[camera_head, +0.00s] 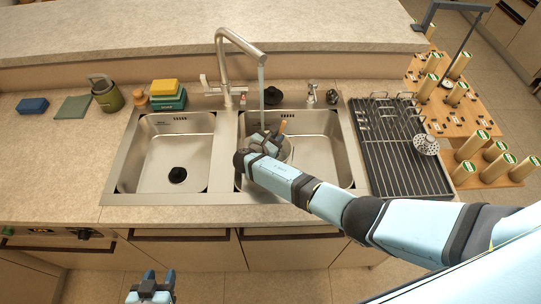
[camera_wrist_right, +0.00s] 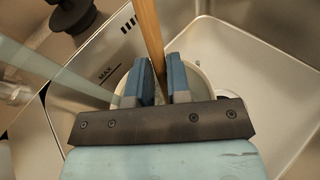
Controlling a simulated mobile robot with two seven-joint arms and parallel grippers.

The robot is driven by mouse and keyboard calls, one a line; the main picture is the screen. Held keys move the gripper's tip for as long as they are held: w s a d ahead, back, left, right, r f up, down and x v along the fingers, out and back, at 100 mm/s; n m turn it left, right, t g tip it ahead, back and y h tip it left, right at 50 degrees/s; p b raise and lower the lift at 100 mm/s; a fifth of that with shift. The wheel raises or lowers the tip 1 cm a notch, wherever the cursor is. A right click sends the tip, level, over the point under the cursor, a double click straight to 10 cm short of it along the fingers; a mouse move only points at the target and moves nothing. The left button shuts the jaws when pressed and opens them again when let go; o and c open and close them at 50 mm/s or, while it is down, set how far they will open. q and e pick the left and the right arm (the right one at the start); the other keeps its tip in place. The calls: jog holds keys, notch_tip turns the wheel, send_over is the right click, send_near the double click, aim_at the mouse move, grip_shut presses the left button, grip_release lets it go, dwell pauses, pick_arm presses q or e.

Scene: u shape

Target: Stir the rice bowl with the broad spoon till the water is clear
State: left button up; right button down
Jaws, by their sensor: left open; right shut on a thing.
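My right gripper (camera_head: 268,142) reaches into the right sink basin (camera_head: 327,150). In the right wrist view its blue fingers (camera_wrist_right: 160,82) are shut on the wooden handle of the spoon (camera_wrist_right: 150,35); the tip of the handle also shows in the head view (camera_head: 283,126). The spoon's broad end is hidden. A pale round bowl (camera_wrist_right: 203,82) sits under the gripper; in the head view its edge (camera_head: 288,152) shows beside the fingers. The rice and the water's clearness are hidden. My left gripper (camera_head: 152,284) is open and empty in front of the counter.
The tap (camera_head: 240,42) runs a water stream (camera_head: 262,88) down close to the gripper. The left basin (camera_head: 170,160) is empty. A drying rack (camera_head: 400,155) with a skimmer (camera_head: 426,145) stands right. Sponges (camera_head: 165,88) and a green container (camera_head: 106,95) are at the back left.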

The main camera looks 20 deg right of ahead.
aim_at(283, 127)
jog(key=shift+d+r, duration=0.25)
jog(key=shift+r, duration=0.5)
jog(key=shift+w+d+r, duration=0.1)
jog(key=shift+r, duration=0.2)
jog(key=shift+w+d+r, duration=0.1)
jog(key=shift+d+r, duration=0.15)
jog(key=shift+r, duration=0.6)
jog(key=shift+d+r, duration=0.25)
jog(key=shift+r, duration=0.55)
jog(key=shift+w+d+r, duration=0.1)
jog(key=shift+d+r, duration=0.15)
jog(key=shift+r, duration=0.9)
pick_arm(q)
jog(key=shift+w+r, duration=0.25)
jog(key=shift+r, duration=0.05)
pick_arm(e)
jog(key=shift+d, duration=0.1)
pick_arm(q)
jog(key=shift+s, duration=0.1)
